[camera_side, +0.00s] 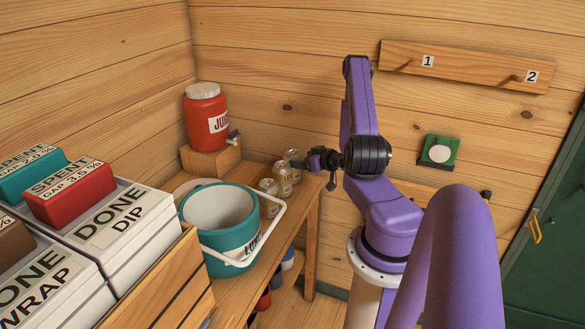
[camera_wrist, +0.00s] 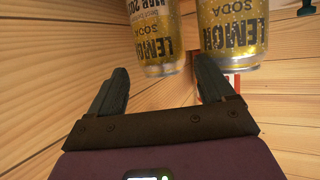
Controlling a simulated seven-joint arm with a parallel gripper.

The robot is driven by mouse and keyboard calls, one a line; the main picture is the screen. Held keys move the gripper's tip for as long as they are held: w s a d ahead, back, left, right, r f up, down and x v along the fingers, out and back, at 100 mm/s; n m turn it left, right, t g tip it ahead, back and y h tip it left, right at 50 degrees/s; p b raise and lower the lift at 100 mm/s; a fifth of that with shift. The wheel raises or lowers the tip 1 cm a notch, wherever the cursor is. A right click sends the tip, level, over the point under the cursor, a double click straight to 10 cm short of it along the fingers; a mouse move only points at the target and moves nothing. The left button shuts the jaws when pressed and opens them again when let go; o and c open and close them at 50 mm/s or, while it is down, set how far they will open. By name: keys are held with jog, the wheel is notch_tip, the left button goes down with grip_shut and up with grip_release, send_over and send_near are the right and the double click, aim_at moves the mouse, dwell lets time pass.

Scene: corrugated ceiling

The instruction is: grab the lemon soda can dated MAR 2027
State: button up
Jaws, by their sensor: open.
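Two yellow lemon soda cans show upside down in the wrist view. The left can (camera_wrist: 155,35) carries a date starting "MAR 202", its last digit unclear. The right can (camera_wrist: 232,32) shows only "LEMON SODA"; any date on it is out of frame. My gripper (camera_wrist: 162,66) is open and empty, with the left can's near end ahead between its fingertips. The right can is just beyond the right finger. In the side view, small cans (camera_side: 283,182) stand on the wooden bench, with my gripper (camera_side: 300,161) beside them at the right; their labels are unreadable there.
A teal bucket (camera_side: 198,228) with a white handle stands left of the cans on the bench (camera_side: 290,226). A red juice dispenser (camera_side: 203,115) sits on a wooden block behind. Labelled bins (camera_side: 125,225) fill the left front. Wooden walls close the corner.

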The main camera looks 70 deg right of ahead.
jog(key=shift+f+x, duration=0.1)
jog(key=shift+x, duration=1.6)
jog(key=shift+f+x, duration=0.15)
jog(key=shift+x, duration=1.55)
jog(key=shift+a, duration=0.15)
jog(key=c, duration=1)
jog(key=shift+r, duration=0.1)
